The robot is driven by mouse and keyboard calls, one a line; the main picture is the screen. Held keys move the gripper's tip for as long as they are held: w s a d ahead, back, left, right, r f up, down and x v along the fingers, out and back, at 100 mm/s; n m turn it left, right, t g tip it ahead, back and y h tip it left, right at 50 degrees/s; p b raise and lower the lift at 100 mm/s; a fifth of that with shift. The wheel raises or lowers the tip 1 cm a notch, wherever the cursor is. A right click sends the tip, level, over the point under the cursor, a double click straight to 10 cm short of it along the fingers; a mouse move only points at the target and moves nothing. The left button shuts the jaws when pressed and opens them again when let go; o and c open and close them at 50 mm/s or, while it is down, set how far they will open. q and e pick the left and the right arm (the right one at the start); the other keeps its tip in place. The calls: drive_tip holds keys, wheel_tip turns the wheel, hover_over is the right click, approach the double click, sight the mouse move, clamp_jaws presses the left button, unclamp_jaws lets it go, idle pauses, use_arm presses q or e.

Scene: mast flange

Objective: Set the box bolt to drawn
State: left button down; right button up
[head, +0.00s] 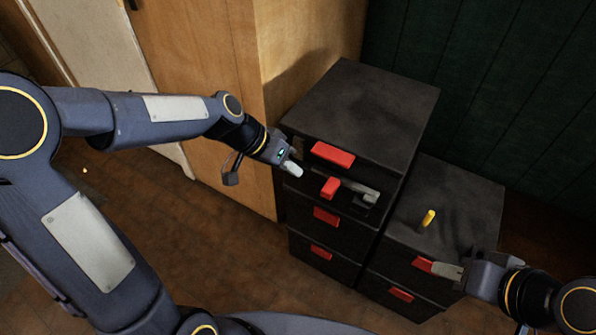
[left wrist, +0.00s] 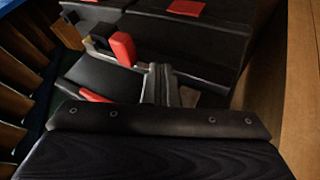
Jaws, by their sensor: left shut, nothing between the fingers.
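The box bolt is a grey bar (head: 358,188) with a red knob (head: 330,187), lying across the front of the tall black cabinet. The knob stands at the bar's left part, and a grey bracket (head: 371,198) is at its right end. In the left wrist view the red knob (left wrist: 122,48) stands up left of my fingers. My left gripper (head: 293,169) is shut and empty, up and left of the knob and apart from it. Its fingers also show in the left wrist view (left wrist: 157,83). My right gripper (head: 447,270) is beside a red drawer handle (head: 422,264); its jaw state is unclear.
The tall black cabinet (head: 365,100) has several red handles, one (head: 333,154) just above the bolt. A lower black cabinet (head: 460,200) with a yellow peg (head: 428,218) stands to the right. A wooden cupboard (head: 270,110) is close behind my left gripper.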

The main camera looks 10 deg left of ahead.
use_arm(q)
drive_tip(key=p+v, duration=0.1)
drive_tip(key=v, duration=0.6)
drive_tip(key=shift+w+a+f, duration=0.1)
drive_tip(key=shift+f, duration=0.05)
drive_tip(key=s+a+r+n+t+y, duration=0.1)
drive_tip(key=s+a+n+t+y, duration=0.2)
drive_tip(key=s, duration=0.7)
drive_tip(key=s+a+n, duration=0.3)
drive_tip(key=s+n, duration=0.1)
drive_tip(key=s, duration=0.6)
wheel_tip(320, 180, up, 20)
drive_tip(key=p, duration=2)
drive_tip(key=shift+w, duration=0.3)
